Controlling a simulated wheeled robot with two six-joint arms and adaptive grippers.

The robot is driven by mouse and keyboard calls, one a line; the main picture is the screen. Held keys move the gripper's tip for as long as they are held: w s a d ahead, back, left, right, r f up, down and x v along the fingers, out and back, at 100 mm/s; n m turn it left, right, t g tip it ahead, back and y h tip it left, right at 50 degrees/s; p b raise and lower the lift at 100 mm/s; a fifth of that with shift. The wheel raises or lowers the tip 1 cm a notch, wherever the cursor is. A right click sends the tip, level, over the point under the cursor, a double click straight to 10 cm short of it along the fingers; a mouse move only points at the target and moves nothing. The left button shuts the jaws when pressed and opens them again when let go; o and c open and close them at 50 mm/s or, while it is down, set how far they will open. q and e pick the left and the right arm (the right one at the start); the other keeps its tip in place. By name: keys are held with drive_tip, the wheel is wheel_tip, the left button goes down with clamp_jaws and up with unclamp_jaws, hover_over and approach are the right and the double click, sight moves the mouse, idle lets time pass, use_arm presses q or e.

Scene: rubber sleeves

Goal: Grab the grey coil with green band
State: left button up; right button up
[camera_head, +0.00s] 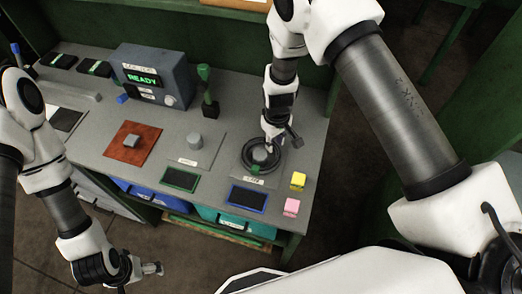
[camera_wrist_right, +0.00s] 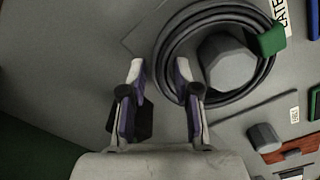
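A dark grey coil with a green band lies flat around a grey post on the bench's right part; the coil (camera_head: 246,163) shows in the head view and fills the upper right of the right wrist view (camera_wrist_right: 167,50). Its green band (camera_wrist_right: 272,40) is on the far side from my gripper in the wrist view. My right gripper (camera_head: 272,144) is over the coil's rim; in the wrist view its two fingers (camera_wrist_right: 160,68) are apart, with one fingertip overlapping the rim and the other outside it. My left gripper (camera_head: 152,268) hangs empty off the bench front, its fingers too small to judge.
The grey post (camera_wrist_right: 228,62) stands inside the coil. Yellow (camera_head: 298,180) and pink (camera_head: 291,207) blocks sit right of it. A blue-framed pad (camera_head: 247,198) is in front. A shorter post (camera_head: 194,140), a green-handled tool (camera_head: 208,90) and a grey READY box (camera_head: 152,75) stand leftward.

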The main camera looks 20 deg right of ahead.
drive_tip(key=shift+w+f, duration=0.1)
drive_tip(key=shift+f, duration=0.35)
drive_tip(key=shift+r, duration=0.1)
drive_tip(key=shift+s, duration=0.25)
clamp_jaws()
drive_tip(key=shift+r, duration=0.1)
drive_tip(key=shift+w, duration=0.1)
